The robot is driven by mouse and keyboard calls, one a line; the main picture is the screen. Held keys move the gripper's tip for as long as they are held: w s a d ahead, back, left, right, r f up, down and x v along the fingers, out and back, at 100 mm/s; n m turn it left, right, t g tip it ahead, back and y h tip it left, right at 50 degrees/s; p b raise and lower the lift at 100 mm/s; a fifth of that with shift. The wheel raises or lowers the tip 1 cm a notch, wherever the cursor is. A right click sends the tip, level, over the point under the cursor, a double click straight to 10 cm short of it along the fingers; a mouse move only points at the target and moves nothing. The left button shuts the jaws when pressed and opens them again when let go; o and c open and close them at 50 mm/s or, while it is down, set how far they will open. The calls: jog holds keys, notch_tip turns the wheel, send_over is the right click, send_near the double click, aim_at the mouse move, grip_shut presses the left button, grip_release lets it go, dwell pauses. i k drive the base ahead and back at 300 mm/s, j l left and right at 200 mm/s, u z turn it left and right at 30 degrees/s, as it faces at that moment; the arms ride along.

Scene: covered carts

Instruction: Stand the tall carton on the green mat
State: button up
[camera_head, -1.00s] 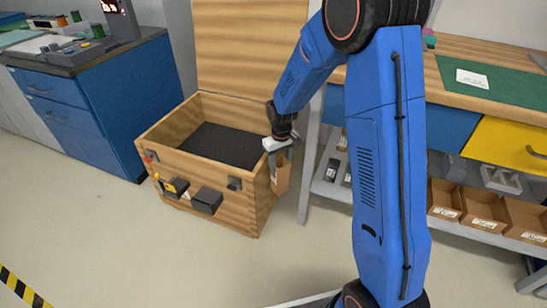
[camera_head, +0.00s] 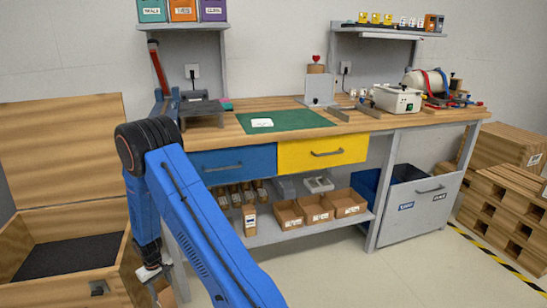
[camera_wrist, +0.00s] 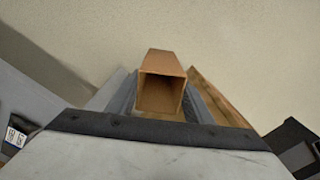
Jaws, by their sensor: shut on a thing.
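The tall carton (camera_wrist: 163,62) is brown and shows its square, open-looking end in the wrist view. My gripper (camera_wrist: 160,104) is shut on it, with a grey finger on either side. In the head view my gripper (camera_head: 150,271) is low at the left, between the wooden chest and the workbench, and a little of the carton (camera_head: 168,297) shows at the lower edge. The green mat (camera_head: 300,120) lies on the workbench top, well above and to the right of my gripper. A white card (camera_head: 262,123) lies on the mat's left part.
The wooden chest (camera_head: 75,214) stands open at the left. The workbench (camera_head: 380,124) carries a grey device left of the mat, and a grey stand (camera_head: 319,88) and white box (camera_head: 397,99) to its right.

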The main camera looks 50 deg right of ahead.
aim_at(307, 119)
jog(key=k+z, duration=0.35)
jog(key=k+l+z, duration=0.1)
jog(key=z, duration=0.6)
jog(key=j+z, duration=0.1)
jog(key=z, duration=0.25)
jog(key=j+z, duration=0.1)
jog(key=z, duration=0.7)
